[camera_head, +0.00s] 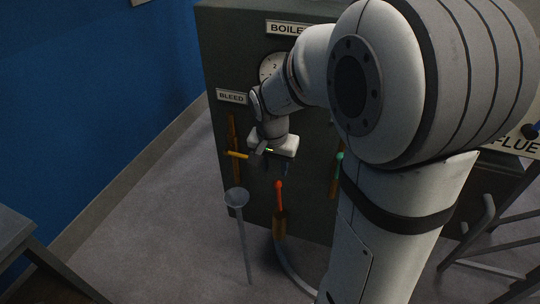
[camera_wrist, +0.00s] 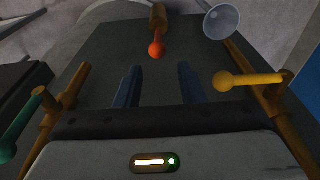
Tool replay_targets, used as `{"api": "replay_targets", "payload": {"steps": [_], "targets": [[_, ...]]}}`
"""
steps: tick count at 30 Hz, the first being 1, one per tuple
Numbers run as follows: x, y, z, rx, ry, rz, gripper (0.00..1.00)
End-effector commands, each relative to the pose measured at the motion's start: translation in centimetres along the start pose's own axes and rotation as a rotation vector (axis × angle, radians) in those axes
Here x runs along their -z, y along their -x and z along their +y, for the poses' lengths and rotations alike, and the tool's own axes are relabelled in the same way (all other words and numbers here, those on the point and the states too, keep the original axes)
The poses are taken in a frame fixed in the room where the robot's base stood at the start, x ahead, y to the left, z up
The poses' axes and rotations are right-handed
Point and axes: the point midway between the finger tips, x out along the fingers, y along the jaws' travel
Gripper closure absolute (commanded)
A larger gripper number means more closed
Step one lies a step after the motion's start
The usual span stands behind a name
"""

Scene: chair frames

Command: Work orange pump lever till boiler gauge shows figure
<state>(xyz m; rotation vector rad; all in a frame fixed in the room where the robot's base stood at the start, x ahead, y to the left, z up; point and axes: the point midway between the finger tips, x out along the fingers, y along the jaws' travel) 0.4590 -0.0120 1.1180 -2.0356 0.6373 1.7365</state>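The orange pump lever (camera_head: 279,190) stands upright with its round knob on top, low at the front of the dark boiler cabinet (camera_head: 225,60). My gripper (camera_head: 275,164) is above the lever, apart from it. In the wrist view, the two blue fingers of my gripper (camera_wrist: 160,80) are spread and empty. The orange knob (camera_wrist: 156,49) shows beyond the fingertips, roughly in line with the gap between them. The boiler gauge (camera_head: 268,68) is mostly hidden behind my arm. A figure 2 shows on its white face, but I cannot see its needle.
A yellow lever (camera_head: 237,155) under the BLEED plate (camera_head: 231,97) is left of my gripper, and a green lever (camera_head: 338,160) is to its right. A grey funnel-topped stand (camera_head: 238,198) is close in front. Bare floor (camera_head: 170,220) lies to the left.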

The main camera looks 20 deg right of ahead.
Motion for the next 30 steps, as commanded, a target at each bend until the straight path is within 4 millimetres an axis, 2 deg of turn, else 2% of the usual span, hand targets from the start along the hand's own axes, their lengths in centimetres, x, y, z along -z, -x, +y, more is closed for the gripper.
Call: {"api": "replay_targets", "payload": {"steps": [1, 15, 17, 24, 30], "targets": [[0.0, -1.0, 0.2, -0.002, -0.004, -0.002, 0.65], [0.2, -8.1, 0.7, -0.004, -0.015, -0.002, 0.65], [0.4, -7.3, 0.7, -0.002, -0.015, 0.0, 0.69], [0.4, -7.2, 0.7, -0.002, -0.016, 0.0, 0.89], [-0.5, -7.6, 0.6, -0.001, -0.014, 0.001, 0.9]]}}
